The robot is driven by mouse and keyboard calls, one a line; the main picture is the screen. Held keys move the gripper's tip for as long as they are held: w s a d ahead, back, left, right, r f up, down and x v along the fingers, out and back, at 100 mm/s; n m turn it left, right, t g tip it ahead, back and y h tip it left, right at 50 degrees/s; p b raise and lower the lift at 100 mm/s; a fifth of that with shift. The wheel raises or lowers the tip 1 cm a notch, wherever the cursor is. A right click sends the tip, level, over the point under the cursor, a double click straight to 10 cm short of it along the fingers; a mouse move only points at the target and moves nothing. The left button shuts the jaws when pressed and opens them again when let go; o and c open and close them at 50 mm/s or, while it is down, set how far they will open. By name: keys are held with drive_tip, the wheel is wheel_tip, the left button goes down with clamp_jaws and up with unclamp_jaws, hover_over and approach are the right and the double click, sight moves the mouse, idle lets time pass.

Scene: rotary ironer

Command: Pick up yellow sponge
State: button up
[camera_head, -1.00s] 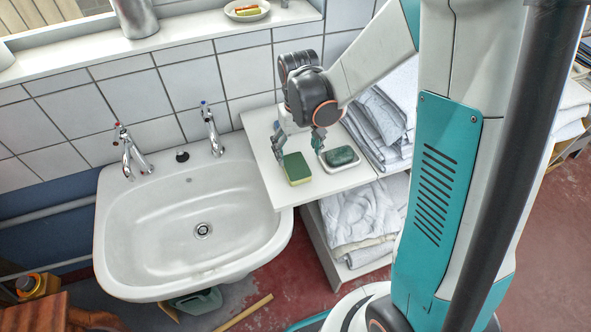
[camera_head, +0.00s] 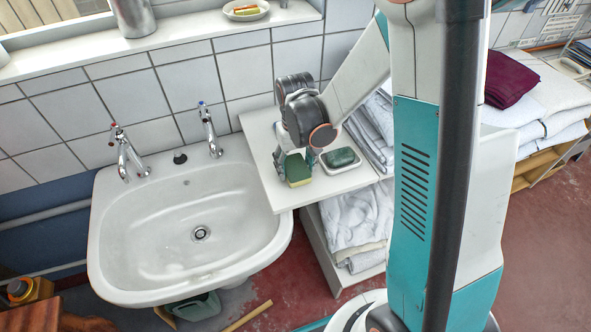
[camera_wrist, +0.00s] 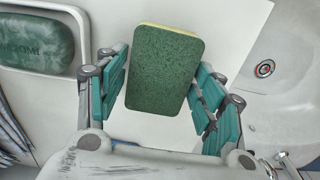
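The yellow sponge (camera_head: 298,169) has a green scouring face on top. It lies on the white shelf beside the sink. In the wrist view the sponge (camera_wrist: 164,70) sits between the two teal-padded fingers of my gripper (camera_wrist: 163,88). The fingers are spread, with the left finger close to the sponge's edge and the right finger near its other side. I cannot tell whether either touches it. In the head view my gripper (camera_head: 294,165) is lowered over the sponge and partly hides it.
A green soap bar (camera_head: 339,157) in a white dish (camera_head: 345,171) sits just right of the sponge. The washbasin (camera_head: 130,245) with two taps is to the left. The tiled wall (camera_head: 130,102) is behind, and folded white laundry (camera_head: 350,220) lies below the shelf (camera_head: 270,195).

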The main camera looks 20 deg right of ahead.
sight(296, 167)
drive_tip(key=shift+c, duration=1.3)
drive_tip(key=shift+r, duration=0.1)
wheel_tip(296, 167, up, 20)
drive_tip(key=p, duration=0.5)
drive_tip(key=shift+p, duration=0.4)
drive_tip(key=shift+c, duration=0.2)
